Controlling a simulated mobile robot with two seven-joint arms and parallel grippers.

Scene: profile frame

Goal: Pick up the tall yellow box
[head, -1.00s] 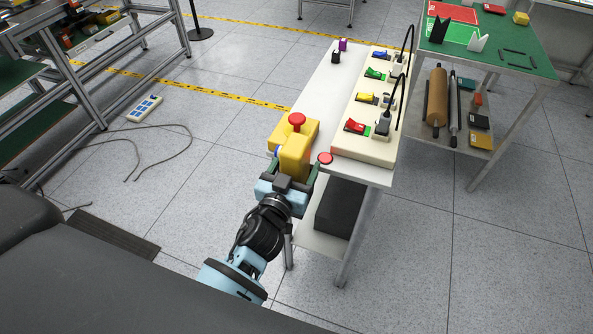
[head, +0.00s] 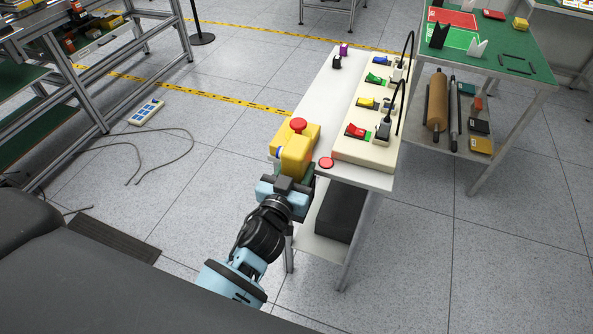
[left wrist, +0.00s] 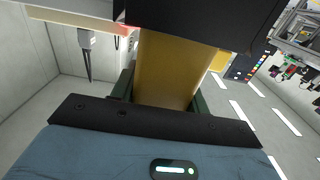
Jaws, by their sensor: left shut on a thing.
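The tall yellow box (head: 296,153) stands at the near left corner of the narrow white table. My left gripper (head: 294,179) is shut on it from the near side. In the left wrist view the yellow box (left wrist: 172,65) fills the space between the dark green fingers, and a black shape covers its upper part there. The box's far side and most of the fingers are hidden in the head view. My right gripper is not in view.
A yellow block with a red button (head: 298,125) is right behind the box. A cream panel with switches and cables (head: 367,145) takes up the table's right side. The white tabletop (head: 328,93) is mostly bare farther back.

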